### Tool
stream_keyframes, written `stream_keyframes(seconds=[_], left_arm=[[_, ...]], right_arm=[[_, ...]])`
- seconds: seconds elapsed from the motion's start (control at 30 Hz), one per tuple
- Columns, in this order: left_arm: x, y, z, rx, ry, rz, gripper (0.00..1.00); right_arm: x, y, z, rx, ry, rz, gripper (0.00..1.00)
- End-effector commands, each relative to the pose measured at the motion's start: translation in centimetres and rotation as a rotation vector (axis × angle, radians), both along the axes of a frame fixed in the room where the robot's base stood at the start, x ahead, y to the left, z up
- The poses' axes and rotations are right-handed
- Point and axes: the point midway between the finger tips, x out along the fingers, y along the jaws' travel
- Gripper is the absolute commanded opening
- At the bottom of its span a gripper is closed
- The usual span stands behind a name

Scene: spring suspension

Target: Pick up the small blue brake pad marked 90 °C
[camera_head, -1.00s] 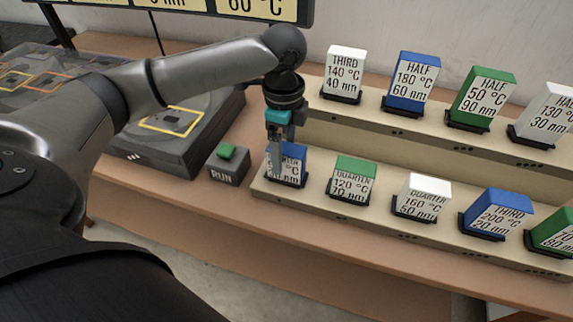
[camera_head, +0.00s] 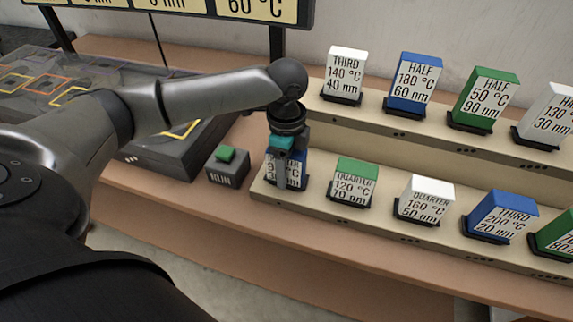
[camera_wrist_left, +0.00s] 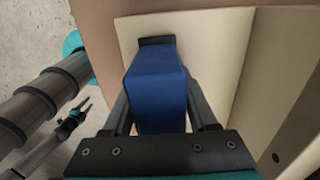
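A blue brake pad (camera_head: 299,172) with a white label stands at the left end of the front rack row. My left gripper (camera_head: 280,180) is lowered over it and hides most of its label, so I cannot read the temperature. In the left wrist view the blue pad (camera_wrist_left: 157,85) stands in a dark holder between the two fingers of my left gripper (camera_wrist_left: 160,100), one on each side. The fingers look open around it; I cannot tell whether they touch it. My right gripper (camera_wrist_left: 76,113) seems to show small at the lower left of that view.
A green-topped pad (camera_head: 356,168) marked 120 °C stands to the right in the same row, then a white one (camera_head: 428,190) and a blue one (camera_head: 508,205). A raised back row holds more pads. A RUN button box (camera_head: 228,168) is close on the left.

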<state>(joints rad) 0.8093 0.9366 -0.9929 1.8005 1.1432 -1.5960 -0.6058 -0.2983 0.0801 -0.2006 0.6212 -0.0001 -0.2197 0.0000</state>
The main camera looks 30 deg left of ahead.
Motion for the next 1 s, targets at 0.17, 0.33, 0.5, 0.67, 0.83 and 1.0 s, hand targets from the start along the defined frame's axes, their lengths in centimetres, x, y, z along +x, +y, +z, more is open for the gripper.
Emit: stream_keyframes(seconds=[0.17, 0.33, 0.5, 0.67, 0.83, 1.0], left_arm=[[0.01, 0.01, 0.03, 0.0, 0.0, 0.0, 0.37], [0.01, 0.01, 0.03, 0.0, 0.0, 0.0, 0.18], [0.01, 0.01, 0.03, 0.0, 0.0, 0.0, 0.0], [0.01, 0.02, 0.04, 0.0, 0.0, 0.0, 0.0], [0.06, 0.01, 0.1, -0.001, -0.002, 0.0, 0.0], [0.09, 0.01, 0.62, 0.0, -0.003, 0.0, 0.0]], right_arm=[[-0.09, -0.04, -0.01, 0.0, 0.002, 0.0, 0.5], [-0.15, -0.05, -0.01, -0.001, 0.003, -0.001, 0.5], [-0.2, -0.06, -0.02, -0.001, 0.004, -0.001, 0.5], [-0.24, -0.07, -0.02, -0.001, 0.005, -0.001, 0.5], [-0.25, -0.08, -0.01, -0.001, 0.005, -0.001, 0.5], [-0.26, -0.08, 0.13, -0.001, 0.005, -0.001, 0.5]])
